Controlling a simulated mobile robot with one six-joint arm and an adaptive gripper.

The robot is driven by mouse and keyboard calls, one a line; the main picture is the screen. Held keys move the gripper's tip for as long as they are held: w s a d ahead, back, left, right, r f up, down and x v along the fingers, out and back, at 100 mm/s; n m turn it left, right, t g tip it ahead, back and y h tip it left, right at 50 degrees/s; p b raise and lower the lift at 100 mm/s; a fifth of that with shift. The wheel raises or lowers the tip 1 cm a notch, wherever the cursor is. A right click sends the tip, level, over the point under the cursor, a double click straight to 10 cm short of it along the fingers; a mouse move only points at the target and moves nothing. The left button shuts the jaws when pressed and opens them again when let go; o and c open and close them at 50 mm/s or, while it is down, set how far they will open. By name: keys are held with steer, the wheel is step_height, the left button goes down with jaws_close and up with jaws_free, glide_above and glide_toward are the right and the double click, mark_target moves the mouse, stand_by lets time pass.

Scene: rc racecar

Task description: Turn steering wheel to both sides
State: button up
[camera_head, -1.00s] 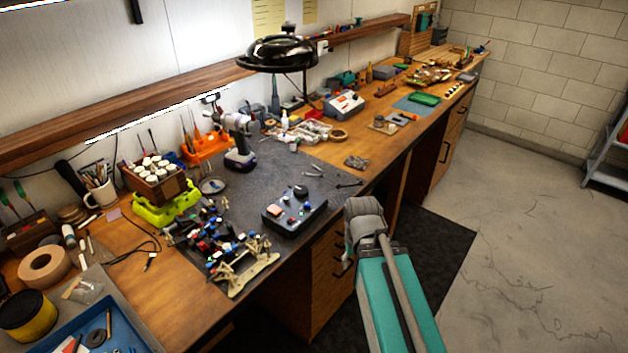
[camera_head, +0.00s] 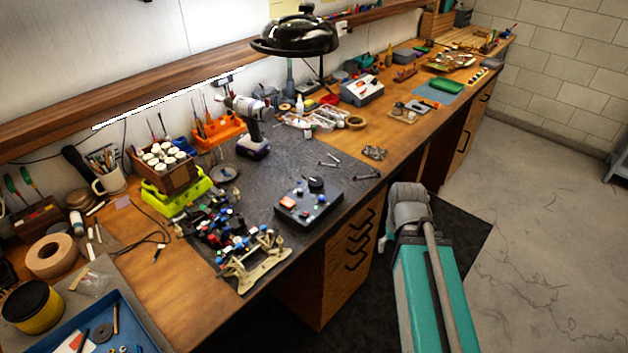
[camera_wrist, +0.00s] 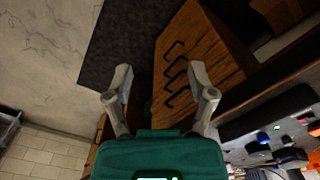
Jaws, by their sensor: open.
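A dark controller box (camera_head: 322,209) lies on the dark mat near the bench's front edge. On its top are a round black knob (camera_head: 316,184), which may be the steering wheel, and small coloured buttons. Left of it stands an open racecar chassis (camera_head: 215,222) with coloured parts and pale suspension arms. In the wrist view, my gripper (camera_wrist: 161,92) is open and empty, its two fingers apart over the drawer fronts and floor. Part of what looks like the controller (camera_wrist: 268,116) shows at the right edge there. In the head view, my arm is in front of the bench, right of the controller; the fingertips are hidden.
A black lamp (camera_head: 295,35) hangs over the bench. A cordless drill (camera_head: 252,130) stands behind the controller. A green stand (camera_head: 178,200) holds a box of white-capped bottles. A blue tray (camera_head: 135,325) is at front left. Drawers (camera_head: 345,255) face the open floor.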

steer(key=shift+o, duration=1)
steer(key=w+a+r+n+p, duration=0.1)
steer(key=w+a+r+p, duration=0.2)
steer(key=w, duration=0.3)
steer(key=w+a+r+n+p, duration=0.1)
steer(key=w+a+r+p, duration=0.2)
steer(key=w, duration=0.2)
steer(key=shift+w+n, duration=0.4)
step_height(320, 180, up, 8)
steer(key=f+n+p, duration=0.1)
steer(key=n+p, duration=0.3)
steer(key=p, duration=0.4)
glide_above(316, 181)
steer(key=shift+a+r+b, duration=0.1)
steer(key=shift+r+b, duration=0.15)
steer(key=shift+b, duration=0.05)
steer(key=shift+f, duration=0.2)
step_height(316, 181, down, 13)
steer(key=b, duration=1.3)
steer(key=shift+f+b, duration=0.2)
steer(key=shift+b, duration=0.2)
